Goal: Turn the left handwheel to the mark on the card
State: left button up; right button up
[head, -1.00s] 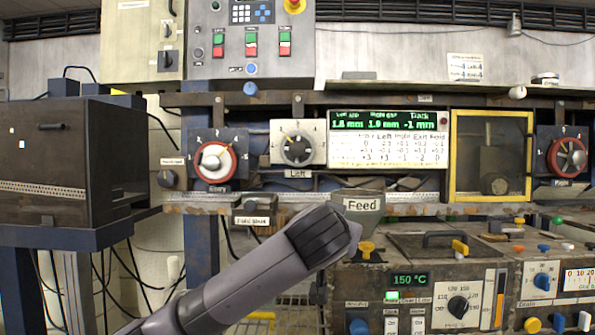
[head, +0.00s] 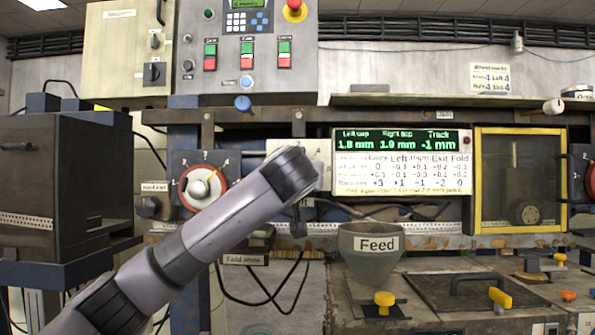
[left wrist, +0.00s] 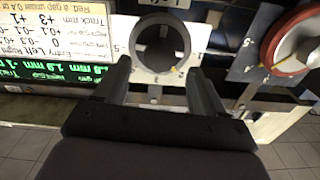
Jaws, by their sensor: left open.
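The left handwheel (left wrist: 135,45) is a dark grey ring on a white dial plate (left wrist: 207,35); it shows upside down in the left wrist view. In the head view my left wrist (head: 290,175) covers the fingers. My right gripper is not in view.
The red-rimmed Entry handwheel (head: 200,188) is left of my wrist, and close on the right in the wrist view (left wrist: 292,40). The display board (head: 402,160) stands right of the wheel. The Feed hopper (head: 372,255) is below right. A yellow-framed window (head: 519,180) is farther right.

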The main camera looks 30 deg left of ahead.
pick_arm(q)
jog(key=shift+p+x, duration=0.35)
jog(key=shift+x, duration=1.45)
pick_arm(e)
jog(key=shift+s+d, duration=0.25)
jog(key=shift+s, duration=0.1)
pick_arm(q)
jog(key=c, duration=1.1)
jog(key=shift+o, duration=0.2)
pick_arm(e)
jog(key=shift+w+r, duration=0.1)
jog(key=shift+w, duration=0.1)
